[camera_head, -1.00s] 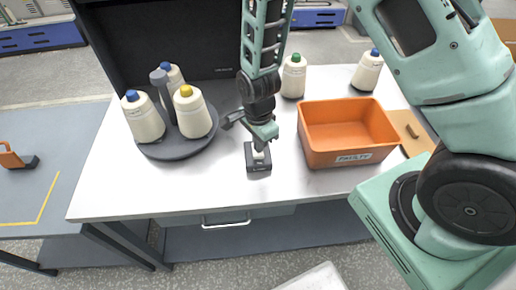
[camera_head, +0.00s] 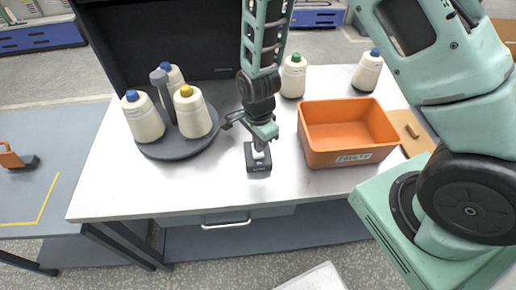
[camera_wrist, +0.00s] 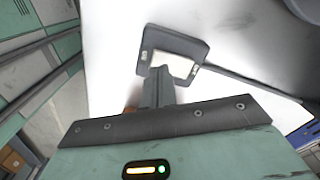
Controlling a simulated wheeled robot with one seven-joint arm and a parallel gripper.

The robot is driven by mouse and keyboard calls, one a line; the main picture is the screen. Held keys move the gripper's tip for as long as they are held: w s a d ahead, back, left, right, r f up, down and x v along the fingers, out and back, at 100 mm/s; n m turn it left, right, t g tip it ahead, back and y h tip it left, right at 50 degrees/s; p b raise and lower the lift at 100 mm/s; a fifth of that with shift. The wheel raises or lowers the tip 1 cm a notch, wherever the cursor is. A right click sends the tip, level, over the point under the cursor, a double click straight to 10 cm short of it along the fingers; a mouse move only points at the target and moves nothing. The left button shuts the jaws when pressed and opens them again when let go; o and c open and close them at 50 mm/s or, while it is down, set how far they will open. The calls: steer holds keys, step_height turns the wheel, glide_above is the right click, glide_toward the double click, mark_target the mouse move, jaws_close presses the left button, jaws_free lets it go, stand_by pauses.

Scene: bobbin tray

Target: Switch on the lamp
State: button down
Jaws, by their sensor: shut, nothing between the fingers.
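A small dark switch box (camera_head: 257,168) with a pale rocker (camera_head: 259,155) sits on the white table, near the middle of the front part. It also shows in the wrist view as a dark grey plate (camera_wrist: 192,45) with the pale rocker (camera_wrist: 172,62) in it. My gripper (camera_head: 262,146) points down over the switch box, shut and empty. In the wrist view the fingertips (camera_wrist: 160,72) are at the rocker's edge; I cannot tell whether they touch it. No lamp can be made out in either view.
A round dark tray (camera_head: 160,151) with several bobbins stands at the left. An orange bin (camera_head: 336,157) stands close on the right of the switch. Two more bobbins (camera_head: 293,78) (camera_head: 367,72) stand at the back right. The table's front left (camera_head: 130,190) is clear.

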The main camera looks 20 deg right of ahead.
steer(key=shift+f+b, duration=0.7)
steer(key=shift+f, duration=0.25)
stand_by(0.6)
steer(key=shift+r, duration=0.15)
steer(key=shift+r+p, duration=3)
steer(key=shift+r, duration=0.45)
